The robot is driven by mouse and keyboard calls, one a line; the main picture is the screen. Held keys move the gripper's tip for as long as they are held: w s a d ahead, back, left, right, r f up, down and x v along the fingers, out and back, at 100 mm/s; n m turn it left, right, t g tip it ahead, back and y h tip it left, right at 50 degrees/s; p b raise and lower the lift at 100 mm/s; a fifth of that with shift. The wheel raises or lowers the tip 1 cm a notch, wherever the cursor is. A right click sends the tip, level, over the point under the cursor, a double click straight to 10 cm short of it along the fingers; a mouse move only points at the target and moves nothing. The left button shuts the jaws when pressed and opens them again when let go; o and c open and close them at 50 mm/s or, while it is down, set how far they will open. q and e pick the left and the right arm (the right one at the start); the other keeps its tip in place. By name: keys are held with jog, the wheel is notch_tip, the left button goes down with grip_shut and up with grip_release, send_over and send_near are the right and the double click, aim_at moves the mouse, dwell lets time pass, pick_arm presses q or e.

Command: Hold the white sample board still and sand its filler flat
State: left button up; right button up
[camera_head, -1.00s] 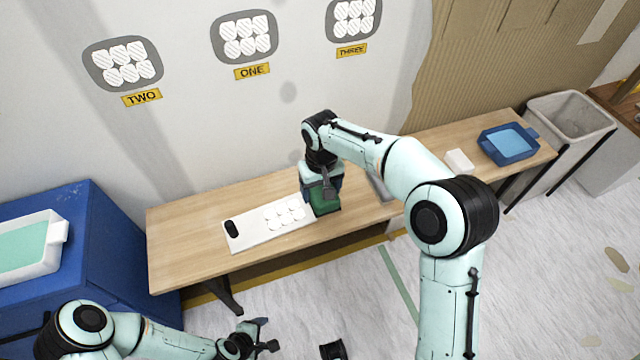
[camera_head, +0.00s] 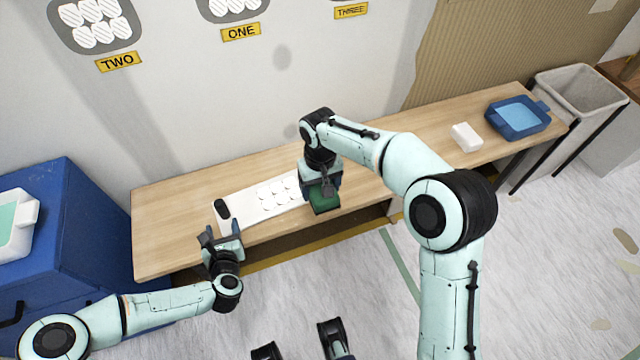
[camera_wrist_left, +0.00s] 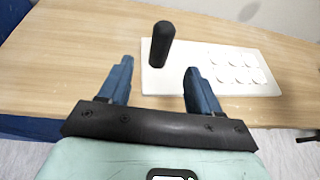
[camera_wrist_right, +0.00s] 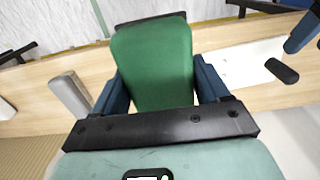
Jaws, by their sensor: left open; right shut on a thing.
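The white sample board (camera_head: 240,210) lies flat on the bench with a black upright handle (camera_head: 222,209) at its left end. Several round filler patches (camera_head: 277,194) sit on its right part. My left gripper (camera_head: 222,232) is open at the board's front left edge. In the left wrist view, its fingers point toward the handle (camera_wrist_left: 162,45), which stands just beyond them, not gripped. My right gripper (camera_head: 322,186) is shut on a green sanding block (camera_wrist_right: 152,65), at the board's right end. I cannot tell whether the block touches the board or bench.
The wooden bench (camera_head: 170,235) runs along the wall. A grey bar-shaped object (camera_wrist_right: 70,95) lies near the right gripper. Further right are a white block (camera_head: 466,137), a blue tray (camera_head: 518,122) and a bin (camera_head: 590,88). A blue cabinet (camera_head: 75,225) stands at left.

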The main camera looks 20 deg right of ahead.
pick_arm(q)
jog(key=b+x, duration=0.5)
jog(key=x, duration=0.6)
jog(key=shift+f, duration=0.2)
pick_arm(e)
notch_tip(320, 180, down, 7)
jog(key=shift+w, duration=0.25)
pick_arm(q)
grip_shut()
grip_release()
jog(key=shift+r, duration=0.1)
pick_arm(e)
jog(key=shift+r, duration=0.15)
